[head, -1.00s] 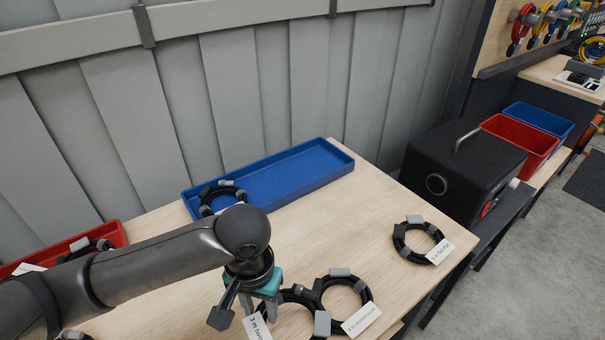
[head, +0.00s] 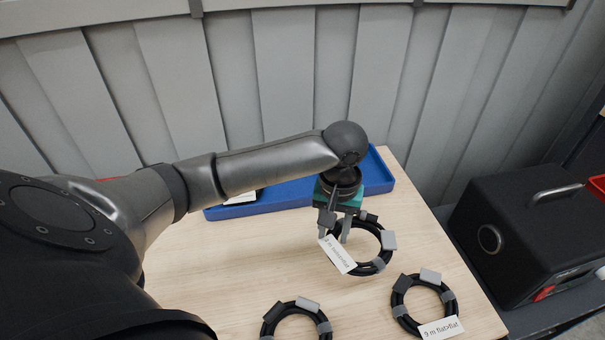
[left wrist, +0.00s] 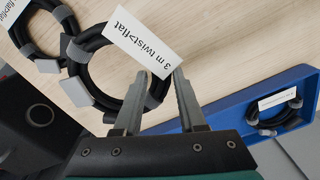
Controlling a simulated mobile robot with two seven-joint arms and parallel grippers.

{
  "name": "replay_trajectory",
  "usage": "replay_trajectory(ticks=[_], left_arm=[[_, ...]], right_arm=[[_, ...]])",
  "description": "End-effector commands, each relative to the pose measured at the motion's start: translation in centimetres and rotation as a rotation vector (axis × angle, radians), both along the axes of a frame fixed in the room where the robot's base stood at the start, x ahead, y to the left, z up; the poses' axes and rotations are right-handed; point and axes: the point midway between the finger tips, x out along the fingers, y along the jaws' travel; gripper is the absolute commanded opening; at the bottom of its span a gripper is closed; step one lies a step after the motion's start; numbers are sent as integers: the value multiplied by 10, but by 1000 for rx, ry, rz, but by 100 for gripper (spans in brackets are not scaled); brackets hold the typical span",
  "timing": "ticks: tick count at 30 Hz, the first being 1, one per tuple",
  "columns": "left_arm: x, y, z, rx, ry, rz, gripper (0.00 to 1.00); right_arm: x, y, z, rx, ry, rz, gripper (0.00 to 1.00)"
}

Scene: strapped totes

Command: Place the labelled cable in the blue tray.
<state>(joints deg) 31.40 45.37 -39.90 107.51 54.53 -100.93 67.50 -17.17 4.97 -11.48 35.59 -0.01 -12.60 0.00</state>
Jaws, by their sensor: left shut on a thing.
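My left gripper (head: 336,232) is shut on a black cable coil (head: 384,258) with grey clips. Its white label (head: 338,256) reads "3 m twist>flat" in the left wrist view (left wrist: 148,47). The coil hangs from the fingertips, seemingly over the table, just in front of the blue tray (head: 378,178). My left arm hides much of the tray. The left wrist view shows the tray (left wrist: 222,113) to the right, with another labelled coil (left wrist: 275,114) lying in it. My right gripper is out of view.
Two other coils lie on the wooden table, one at the front (head: 270,325) and one labelled "flat>flat" at the right (head: 400,310). A black box with a handle (head: 525,225) stands right of the table. A grey panelled wall (head: 280,90) rises behind.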

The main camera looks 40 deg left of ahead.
Motion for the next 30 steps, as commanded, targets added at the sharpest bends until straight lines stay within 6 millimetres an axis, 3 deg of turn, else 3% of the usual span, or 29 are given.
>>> replay_trajectory(ticks=[6,15,22,30], left_arm=[[49,54,28,-2,-4,390,0],[91,127,75,-5,-4,951,0],[104,175,110,-5,-2,1380,0],[105,196,122,1,-2,1609,0]], right_arm=[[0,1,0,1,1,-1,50],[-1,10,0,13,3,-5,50],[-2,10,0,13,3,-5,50],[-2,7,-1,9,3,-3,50]])
